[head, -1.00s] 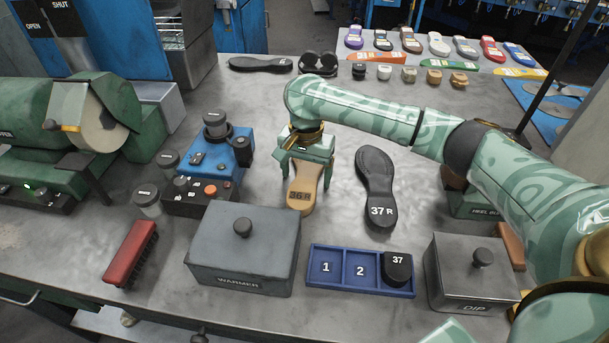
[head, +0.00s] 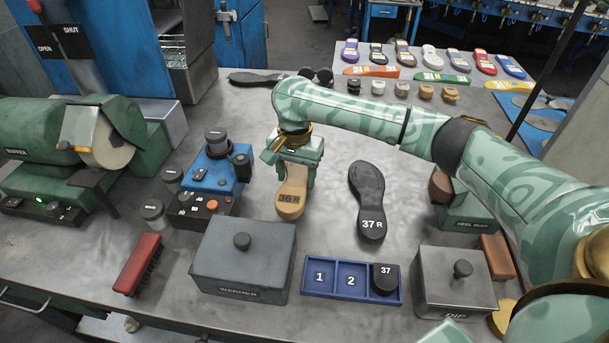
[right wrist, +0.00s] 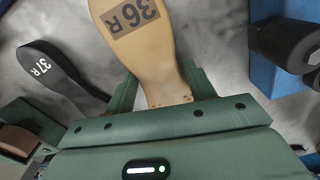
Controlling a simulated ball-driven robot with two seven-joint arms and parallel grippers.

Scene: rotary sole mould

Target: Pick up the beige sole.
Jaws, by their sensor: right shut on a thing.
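The beige sole (head: 291,200) is marked 36 R and is held in my right gripper (head: 294,168). The gripper hangs down over the middle of the bench, with the sole's heel end sticking out toward the front. In the right wrist view the sole (right wrist: 160,60) sits between the two green fingers (right wrist: 158,88), which are shut on its sides. I cannot tell how far it is from the bench top. My left gripper is not in view.
A black sole marked 37 R (head: 368,195) lies just right of the held sole. The blue control box (head: 212,172) stands close on the left. In front are the grey warmer box (head: 243,265), a blue tray (head: 351,292) and the dip box (head: 455,285).

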